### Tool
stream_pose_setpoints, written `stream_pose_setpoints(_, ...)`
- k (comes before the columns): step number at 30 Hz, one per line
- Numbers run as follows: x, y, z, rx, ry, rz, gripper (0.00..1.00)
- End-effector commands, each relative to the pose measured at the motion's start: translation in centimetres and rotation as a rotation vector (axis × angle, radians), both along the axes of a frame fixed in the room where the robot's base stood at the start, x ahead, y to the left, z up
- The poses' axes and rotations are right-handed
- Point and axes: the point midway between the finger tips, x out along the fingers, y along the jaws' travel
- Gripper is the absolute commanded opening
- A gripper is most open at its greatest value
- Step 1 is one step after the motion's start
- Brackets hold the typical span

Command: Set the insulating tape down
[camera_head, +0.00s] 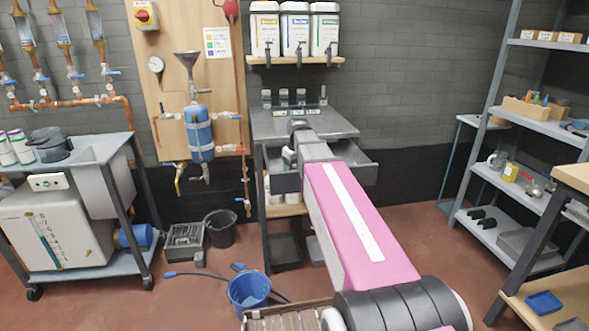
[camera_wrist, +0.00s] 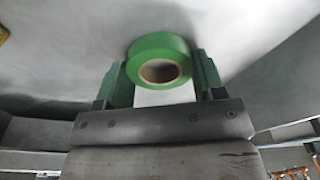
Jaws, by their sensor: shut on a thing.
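The insulating tape (camera_wrist: 160,47) is a green roll with a brown core, seen in the wrist view. My gripper (camera_wrist: 160,72) is shut on it, with one green finger on each side. A smooth grey surface fills the background behind the roll. I cannot tell whether the roll touches that surface. In the head view my pink arm reaches forward to the dark grey bench against the wall. The tape and my fingers cannot be made out there, as the arm's end hides them.
The dark grey bench (camera_head: 335,133) has an open drawer (camera_head: 357,165) at its right and small bottles on top. White canisters (camera_head: 295,33) stand on a shelf above it. A blue bucket (camera_head: 249,290) and a black bucket (camera_head: 219,231) stand on the floor. Grey shelving (camera_head: 530,115) is at the right.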

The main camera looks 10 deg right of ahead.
Motion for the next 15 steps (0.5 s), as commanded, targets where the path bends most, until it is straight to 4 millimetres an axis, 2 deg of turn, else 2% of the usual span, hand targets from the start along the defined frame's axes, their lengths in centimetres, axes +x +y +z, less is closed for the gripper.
stream_pose_setpoints(8,0.0,0.0,-0.23,0.0,0.0,0.0,0.4)
stream_pose_setpoints(9,0.02,0.0,-0.2,0.0,-0.001,0.0,0.73)
stream_pose_setpoints(10,0.02,0.0,-0.19,0.0,-0.001,0.0,0.82)
stream_pose_setpoints(11,0.02,0.0,-0.19,0.0,-0.001,0.0,0.88)
stream_pose_setpoints(15,0.01,0.01,-0.19,0.0,-0.001,0.0,0.88)
